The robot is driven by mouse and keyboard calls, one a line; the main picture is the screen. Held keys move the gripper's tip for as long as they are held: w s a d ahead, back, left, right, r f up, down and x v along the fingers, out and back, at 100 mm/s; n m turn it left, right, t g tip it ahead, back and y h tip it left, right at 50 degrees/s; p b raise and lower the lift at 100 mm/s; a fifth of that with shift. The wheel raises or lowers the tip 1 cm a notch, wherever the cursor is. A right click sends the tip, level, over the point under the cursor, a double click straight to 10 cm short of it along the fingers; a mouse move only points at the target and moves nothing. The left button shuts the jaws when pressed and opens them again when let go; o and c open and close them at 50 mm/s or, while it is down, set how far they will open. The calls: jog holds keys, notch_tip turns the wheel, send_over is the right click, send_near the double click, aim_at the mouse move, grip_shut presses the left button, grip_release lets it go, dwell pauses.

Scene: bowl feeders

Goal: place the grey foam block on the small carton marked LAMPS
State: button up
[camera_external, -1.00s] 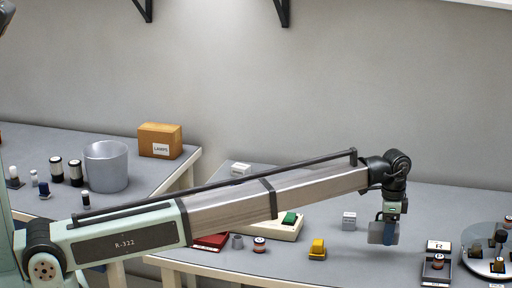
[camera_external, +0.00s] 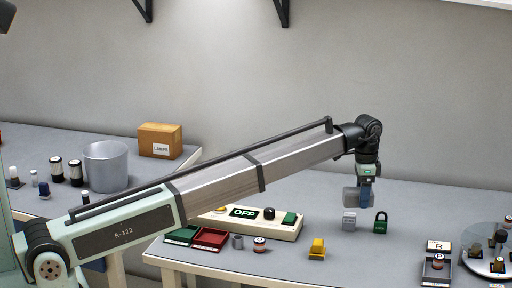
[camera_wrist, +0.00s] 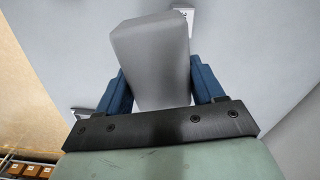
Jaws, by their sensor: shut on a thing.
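The grey foam block (camera_external: 351,197) is held up above the right table in my gripper (camera_external: 366,192). In the wrist view the block (camera_wrist: 150,60) sits between the two blue fingers of my gripper (camera_wrist: 160,88), which are shut on it. The small carton marked LAMPS (camera_external: 160,141) is orange-brown with a white label. It stands at the back right of the left table, well away from my gripper to the left. Its top looks bare.
A grey bin (camera_external: 106,167) stands left of the carton. Below the held block are a small grey labelled block (camera_external: 349,221) and a green padlock (camera_external: 381,223). A yellow object (camera_external: 317,249), a panel reading OFF (camera_external: 282,228) and a round tray (camera_external: 470,262) share the right table. A gap separates the tables.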

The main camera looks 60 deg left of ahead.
jog(key=s+a+r+n, duration=0.1)
jog(key=a, duration=1)
jog(key=s+a+r+n, duration=0.1)
jog(key=s+a+n, duration=0.1)
jog(key=a, duration=1)
notch_tip(320, 180, up, 13)
jog(key=n, duration=1.2)
send_over(161, 126)
jog(key=shift+a+f, duration=0.2)
jog(key=shift+f, duration=4.9)
jog(key=shift+f, duration=0.1)
